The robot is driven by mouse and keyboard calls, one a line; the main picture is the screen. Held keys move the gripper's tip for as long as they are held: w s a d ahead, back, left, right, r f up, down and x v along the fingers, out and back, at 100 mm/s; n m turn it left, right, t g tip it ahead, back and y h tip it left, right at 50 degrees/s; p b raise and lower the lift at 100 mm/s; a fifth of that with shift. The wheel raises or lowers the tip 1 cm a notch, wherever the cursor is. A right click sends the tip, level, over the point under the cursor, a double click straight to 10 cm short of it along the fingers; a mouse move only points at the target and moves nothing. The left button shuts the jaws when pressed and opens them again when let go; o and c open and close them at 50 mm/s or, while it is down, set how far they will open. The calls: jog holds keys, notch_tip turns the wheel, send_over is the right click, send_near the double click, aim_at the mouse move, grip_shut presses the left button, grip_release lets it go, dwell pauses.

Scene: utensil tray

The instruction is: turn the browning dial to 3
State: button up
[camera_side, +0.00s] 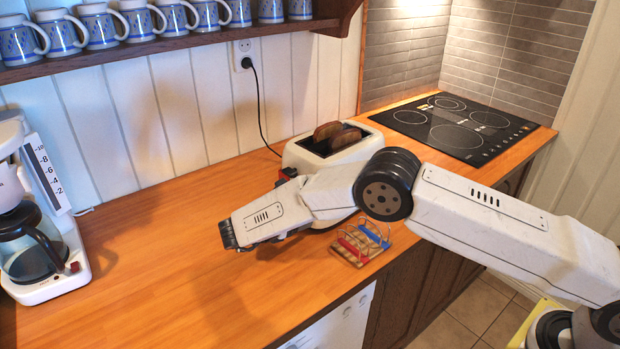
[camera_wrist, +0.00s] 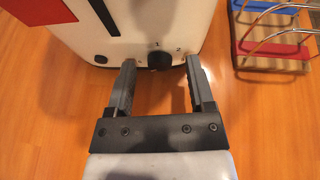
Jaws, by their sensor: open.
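The white toaster (camera_side: 300,152) stands on the counter with browned bread slices (camera_side: 328,131) in its top. Its front shows at the top of the wrist view (camera_wrist: 190,20). The black browning dial (camera_wrist: 159,58) sits low on that front, with the figures 1 and 2 printed above it. I cannot make out a pointer on the dial. My gripper (camera_wrist: 160,64) is open and empty, its fingertips to the left and right of the dial and apart from it.
A wire toast rack (camera_side: 362,241) with red and blue bars stands right of my gripper, close to the toaster. A red part (camera_wrist: 40,12) shows on the toaster at upper left. A coffee maker (camera_side: 45,250) is far left, a cooktop (camera_side: 455,125) behind right. The counter (camera_side: 150,260) between is clear.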

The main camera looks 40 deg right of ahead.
grip_shut()
jog(key=shift+n+g, duration=0.3)
jog(key=shift+w, duration=0.1)
grip_release()
dwell(0.3)
jog(key=shift+a, duration=0.15)
jog(key=shift+v, duration=3.85)
